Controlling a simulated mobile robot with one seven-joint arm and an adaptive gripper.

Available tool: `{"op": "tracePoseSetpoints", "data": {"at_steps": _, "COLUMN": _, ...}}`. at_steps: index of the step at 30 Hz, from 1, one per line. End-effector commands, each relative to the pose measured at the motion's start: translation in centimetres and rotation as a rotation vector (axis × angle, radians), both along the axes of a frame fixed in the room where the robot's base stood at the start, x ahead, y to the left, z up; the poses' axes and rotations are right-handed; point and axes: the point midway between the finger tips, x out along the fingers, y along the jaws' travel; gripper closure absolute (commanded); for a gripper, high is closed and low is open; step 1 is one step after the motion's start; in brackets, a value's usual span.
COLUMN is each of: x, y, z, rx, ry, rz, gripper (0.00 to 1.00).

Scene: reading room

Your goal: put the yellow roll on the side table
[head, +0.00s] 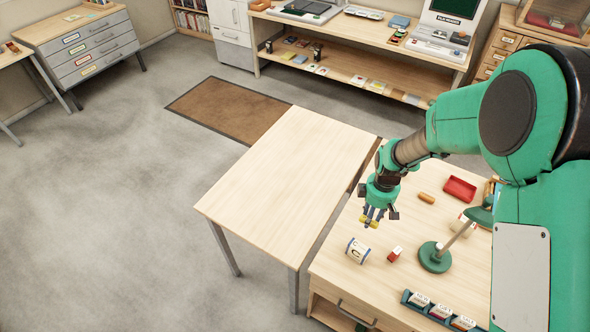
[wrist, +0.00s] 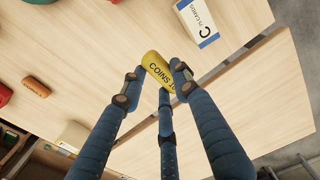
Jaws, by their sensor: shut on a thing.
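The yellow roll (wrist: 156,69), printed with "COINS", is held between the fingers of my gripper (wrist: 155,85) in the wrist view. In the head view the gripper (head: 372,218) hangs above the left part of the desk (head: 325,257), with the yellow roll (head: 373,224) at its fingertips. The roll appears clear of the desk top. A bare wooden table (head: 285,165) stands just left of the desk, with a narrow gap between them; it seems to be the side table.
On the desk are a white box (head: 357,250), a small red and white box (head: 395,254), an orange roll (head: 426,198), a red tray (head: 459,188), a green lamp (head: 434,257) and a dark card holder (head: 430,308). The bare table top is free.

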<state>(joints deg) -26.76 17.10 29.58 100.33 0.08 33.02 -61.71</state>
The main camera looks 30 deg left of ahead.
Motion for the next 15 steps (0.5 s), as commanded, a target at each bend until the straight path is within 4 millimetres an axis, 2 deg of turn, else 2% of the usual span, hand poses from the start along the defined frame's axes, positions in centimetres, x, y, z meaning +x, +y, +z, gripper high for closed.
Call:
{"op": "tracePoseSetpoints", "data": {"at_steps": 1, "x": -0.9, "y": 1.6, "z": -0.1, "rx": 0.000, "ry": -0.001, "rz": 0.008, "gripper": 1.00}}
{"op": "tracePoseSetpoints", "data": {"at_steps": 3, "x": -2.1, "y": 3.3, "z": -0.2, "rx": 0.000, "ry": 0.000, "rz": 0.011, "gripper": 1.00}}
{"op": "tracePoseSetpoints", "data": {"at_steps": 15, "x": -9.8, "y": 12.3, "z": -0.1, "rx": 0.001, "ry": 0.001, "rz": 0.026, "gripper": 1.00}}
